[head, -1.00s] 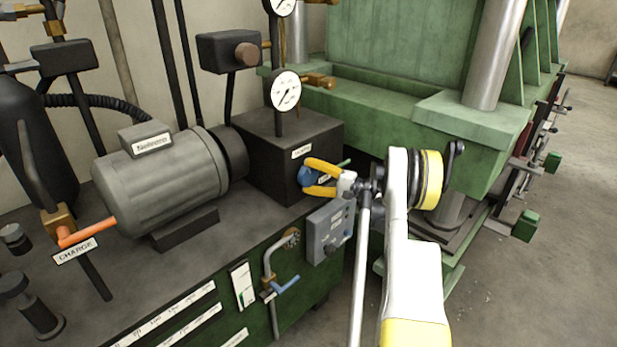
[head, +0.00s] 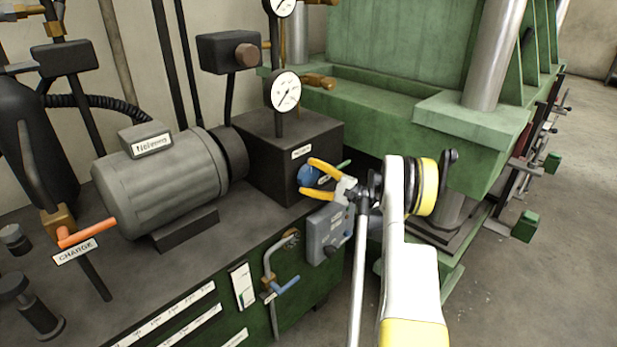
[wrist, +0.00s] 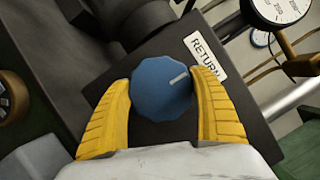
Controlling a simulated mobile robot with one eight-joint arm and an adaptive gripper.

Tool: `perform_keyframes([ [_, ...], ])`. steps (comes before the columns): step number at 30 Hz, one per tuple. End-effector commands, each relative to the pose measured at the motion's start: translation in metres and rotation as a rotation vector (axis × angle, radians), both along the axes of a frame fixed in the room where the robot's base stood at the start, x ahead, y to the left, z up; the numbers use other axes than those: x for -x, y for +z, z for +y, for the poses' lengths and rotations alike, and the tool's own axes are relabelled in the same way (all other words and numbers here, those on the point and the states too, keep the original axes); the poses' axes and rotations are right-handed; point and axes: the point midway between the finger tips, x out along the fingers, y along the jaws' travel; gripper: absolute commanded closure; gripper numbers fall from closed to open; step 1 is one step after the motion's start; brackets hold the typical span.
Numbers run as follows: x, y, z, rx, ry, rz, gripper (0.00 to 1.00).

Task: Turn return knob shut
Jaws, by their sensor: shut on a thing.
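The return knob (wrist: 150,88) is blue and faceted, with a pale mark on its face toward the upper right in the wrist view. A label (wrist: 206,57) reading RETURN sits beside it on the dark block. In the head view the knob (head: 308,176) shows partly behind my gripper (head: 307,177). My gripper's yellow fingers (wrist: 160,105) lie on either side of the knob, closed on it. The knob's stem is hidden.
A dark block (head: 262,150) carries the knob. A grey box (head: 328,232) is mounted just below my gripper. A gauge (head: 282,91) stands above the block. The green press (head: 400,100) is behind and right; a motor (head: 165,180) lies left.

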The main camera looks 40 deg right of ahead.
Motion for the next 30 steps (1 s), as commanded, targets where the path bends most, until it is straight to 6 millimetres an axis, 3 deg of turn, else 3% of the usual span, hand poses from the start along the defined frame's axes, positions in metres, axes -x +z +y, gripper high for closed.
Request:
perform_keyframes([
  [3,0.001,-0.001,0.0,0.0,0.001,0.002,0.57],
  [4,0.001,-0.001,0.0,0.0,0.001,0.002,0.21],
  [6,0.0,-0.001,0.0,0.0,0.0,0.001,0.03],
  [18,0.007,-0.001,-0.004,0.001,-0.002,0.0,0.03],
  [30,0.081,-0.014,-0.039,0.001,-0.003,0.001,0.03],
])
